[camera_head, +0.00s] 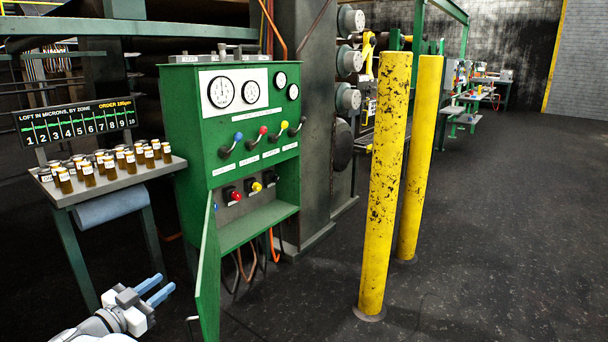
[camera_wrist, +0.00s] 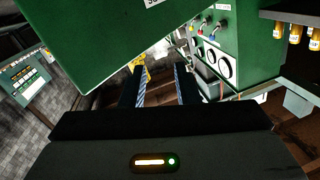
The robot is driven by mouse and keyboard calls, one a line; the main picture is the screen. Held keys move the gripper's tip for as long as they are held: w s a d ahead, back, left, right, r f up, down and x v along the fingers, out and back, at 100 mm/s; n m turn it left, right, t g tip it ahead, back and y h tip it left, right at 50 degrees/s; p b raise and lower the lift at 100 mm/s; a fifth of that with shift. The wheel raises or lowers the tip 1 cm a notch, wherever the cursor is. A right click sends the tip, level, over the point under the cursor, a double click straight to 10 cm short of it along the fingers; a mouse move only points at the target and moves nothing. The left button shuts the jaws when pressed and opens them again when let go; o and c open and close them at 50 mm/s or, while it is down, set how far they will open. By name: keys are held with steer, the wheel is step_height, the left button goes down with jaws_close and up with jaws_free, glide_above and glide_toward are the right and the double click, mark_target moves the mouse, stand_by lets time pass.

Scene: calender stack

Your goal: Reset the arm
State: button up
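My gripper (camera_head: 155,290) is at the lower left of the head view, in front of the small bottle table and left of the green cabinet's open door. Its two bluish fingers are apart with nothing between them. In the wrist view my gripper (camera_wrist: 160,85) shows two dark fingers spread apart and empty. The green control cabinet (camera_head: 180,120) has gauges, coloured levers and push buttons. Its lower door (camera_head: 208,270) hangs open toward me. In the wrist view a large green panel (camera_wrist: 95,45) is close by at the upper left.
A side table (camera_head: 125,182) with several brown bottles (camera_head: 88,173) stands left of the cabinet, below a loft display (camera_head: 75,122). Two yellow bollards (camera_head: 385,180) (camera_head: 420,150) stand right of the cabinet. The dark floor (camera_head: 510,230) at right is clear.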

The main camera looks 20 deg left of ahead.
steer(key=w+d+r+n+y+p, duration=0.25)
steer(key=w+d+r, duration=0.25)
steer(key=w+r, duration=0.45)
steer(key=w+d+r+n+y+p, duration=0.1)
steer(key=w+d+r+y+p, duration=0.3)
steer(key=w+r, duration=0.5)
steer(key=w+d+r+n+g+y+p, duration=0.1)
steer(key=d+r+g+p, duration=0.1)
steer(key=d+r, duration=0.5)
steer(key=w+d+r+n+g+y+p, duration=0.1)
steer(key=d+r+n+g+y+p, duration=0.15)
steer(key=d, duration=0.85)
steer(key=s+d+g+h+p, duration=0.25)
steer(key=s+d, duration=0.25)
steer(key=d, duration=0.6)
steer(key=s+d+g+h+p, duration=0.1)
steer(key=s+d+g+p, duration=0.15)
steer(key=s+d, duration=0.55)
steer(key=s+d+f+m+g+h+p, duration=0.2)
steer(key=s+d+f+g+h+p, duration=0.1)
steer(key=s+d, duration=1.4)
steer(key=shift+s+d+f+m+g+h+p, duration=0.35)
steer(key=shift+d+f+g+p, duration=0.2)
steer(key=shift+d+g+p, duration=0.55)
steer(key=shift+b, duration=0.3)
